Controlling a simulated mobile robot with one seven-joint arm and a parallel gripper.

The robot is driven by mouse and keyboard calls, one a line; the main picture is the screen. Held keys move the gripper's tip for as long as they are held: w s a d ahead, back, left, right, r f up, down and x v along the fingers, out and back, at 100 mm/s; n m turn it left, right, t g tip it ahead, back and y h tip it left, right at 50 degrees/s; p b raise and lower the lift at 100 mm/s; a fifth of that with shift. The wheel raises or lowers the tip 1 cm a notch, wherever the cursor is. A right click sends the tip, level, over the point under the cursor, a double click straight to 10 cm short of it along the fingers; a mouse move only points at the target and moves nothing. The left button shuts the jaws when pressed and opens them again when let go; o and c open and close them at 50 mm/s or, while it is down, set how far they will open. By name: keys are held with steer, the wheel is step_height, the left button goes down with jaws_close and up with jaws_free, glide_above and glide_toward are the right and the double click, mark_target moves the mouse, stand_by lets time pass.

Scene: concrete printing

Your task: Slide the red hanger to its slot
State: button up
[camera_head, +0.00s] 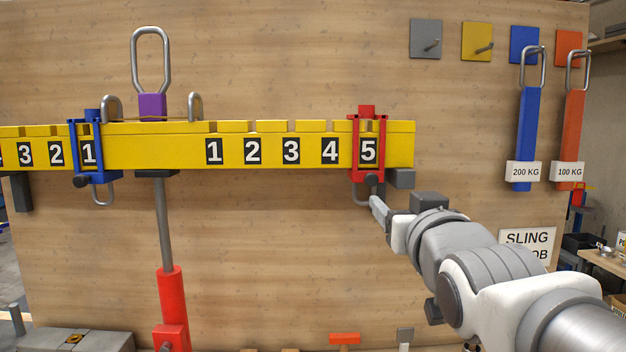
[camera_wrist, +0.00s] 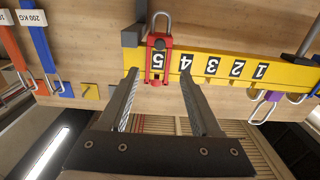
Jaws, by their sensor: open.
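The red hanger (camera_head: 368,122) sits around the yellow beam (camera_head: 280,149) near its right end and frames the number 5, with a grey hook loop below it. In the wrist view the red hanger (camera_wrist: 149,66) appears upside down, ahead of and between my two fingers. My gripper (camera_head: 376,205) is just below the hanger in the head view, overlapping the loop area. The wrist view shows my gripper (camera_wrist: 161,82) open with nothing between the fingers. Whether a finger touches the hanger I cannot tell. Slot notches run along the beam's top above numbers 1 to 5.
A blue hanger (camera_head: 88,150) frames the left-side number 1. A purple block with a lifting ring (camera_head: 152,104) tops the beam. A blue sling (camera_head: 527,125) and an orange sling (camera_head: 572,125) hang at right. A wooden board (camera_head: 270,240) stands close behind the beam.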

mark_target(372, 181)
steer(key=w+p, duration=0.3)
steer(key=w, duration=1.3)
steer(key=shift+w+p, duration=0.15)
steer(key=shift+p, duration=0.15)
steer(key=shift+c, duration=0.2)
jaws_close()
stand_by(0.8)
